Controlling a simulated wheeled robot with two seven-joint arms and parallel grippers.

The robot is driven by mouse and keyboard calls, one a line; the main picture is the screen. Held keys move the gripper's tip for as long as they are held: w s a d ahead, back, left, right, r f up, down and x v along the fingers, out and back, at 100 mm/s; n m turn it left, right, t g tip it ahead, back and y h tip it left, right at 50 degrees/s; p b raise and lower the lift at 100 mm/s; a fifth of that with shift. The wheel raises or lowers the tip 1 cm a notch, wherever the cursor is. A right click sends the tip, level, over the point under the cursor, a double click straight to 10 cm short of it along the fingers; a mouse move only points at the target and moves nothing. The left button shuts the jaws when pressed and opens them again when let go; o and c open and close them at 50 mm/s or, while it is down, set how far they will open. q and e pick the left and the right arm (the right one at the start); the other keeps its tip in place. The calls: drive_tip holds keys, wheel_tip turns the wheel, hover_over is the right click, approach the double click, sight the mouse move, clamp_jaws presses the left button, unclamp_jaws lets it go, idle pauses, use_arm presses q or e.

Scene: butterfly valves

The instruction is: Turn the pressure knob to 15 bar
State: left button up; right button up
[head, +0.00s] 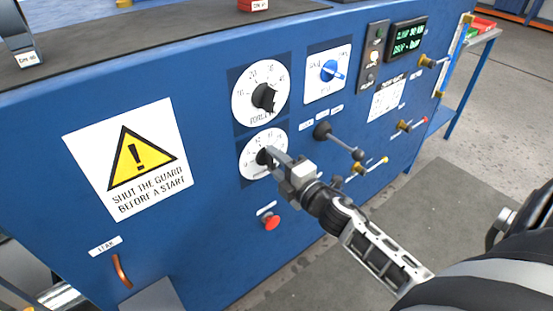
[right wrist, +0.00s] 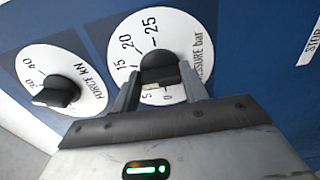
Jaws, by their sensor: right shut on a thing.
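The pressure knob (right wrist: 158,68) is a black knob on a round white dial marked in bar, on the blue machine front. In the right wrist view the dial (right wrist: 190,38) shows 15, 20 and 25 beyond the knob, and 0 and 5 on the near side. In the head view the dial (head: 279,140) is the lower of two, and the gripper covers part of it. My right gripper (head: 268,157) is at the knob, with one finger on each side, shut on it. It also shows in the right wrist view (right wrist: 159,84). I cannot tell the exact pointer reading. My left gripper is not in view.
The force knob (head: 264,96) sits just above. A blue selector (head: 330,70), a black lever (head: 340,141) and a red button (head: 271,221) are nearby. A yellow warning sign (head: 129,158) is left. The floor at right is clear beside a side table (head: 484,38).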

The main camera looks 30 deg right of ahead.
drive_tip(key=m+p, duration=0.1)
drive_tip(key=m, duration=0.1)
drive_tip(key=shift+m, duration=0.7)
drive_tip(key=shift+f, duration=0.1)
drive_tip(key=o, duration=1)
drive_tip(key=s, duration=1)
drive_tip(key=s+d, duration=0.1)
drive_tip(key=s, duration=0.5)
drive_tip(key=shift+d, duration=0.1)
